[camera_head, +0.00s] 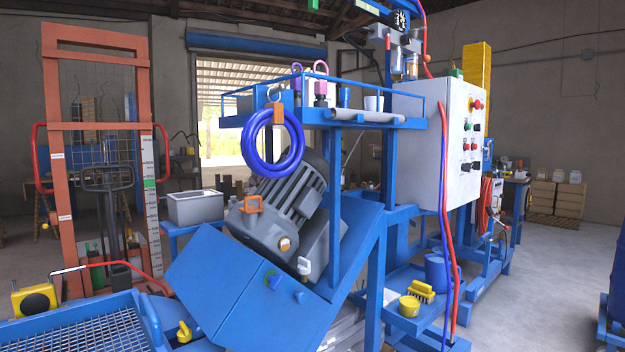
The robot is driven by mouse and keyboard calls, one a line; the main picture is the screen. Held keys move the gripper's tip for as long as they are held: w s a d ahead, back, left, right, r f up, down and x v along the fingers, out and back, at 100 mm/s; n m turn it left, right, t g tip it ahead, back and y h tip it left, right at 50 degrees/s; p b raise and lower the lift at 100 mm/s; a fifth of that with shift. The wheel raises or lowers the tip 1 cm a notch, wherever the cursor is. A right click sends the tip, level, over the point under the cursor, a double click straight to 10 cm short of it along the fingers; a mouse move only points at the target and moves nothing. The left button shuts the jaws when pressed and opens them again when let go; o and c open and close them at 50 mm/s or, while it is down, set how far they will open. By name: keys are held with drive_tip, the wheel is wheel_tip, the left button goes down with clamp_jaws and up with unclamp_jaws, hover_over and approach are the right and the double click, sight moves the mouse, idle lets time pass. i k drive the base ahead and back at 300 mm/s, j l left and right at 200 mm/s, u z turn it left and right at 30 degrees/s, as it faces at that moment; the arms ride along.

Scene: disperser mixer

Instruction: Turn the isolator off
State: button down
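A light grey control cabinet (421,130) is mounted on the blue machine frame, right of centre. Its right-hand face carries several small buttons and knobs. A red knob with some yellow around it (476,104) sits near the top of that face and may be the isolator; it is too small to tell its position. Green, black and red controls sit in rows below it.
A red hose (447,220) and a blue hose hang in front of the cabinet. A tilted motor (283,210) on a blue housing (235,290) fills the centre. A blue mesh-topped unit (80,330) stands front left. Concrete floor is clear at the right (550,275).

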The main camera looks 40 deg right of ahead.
sight(466, 167)
drive_tip(key=z, duration=1.65)
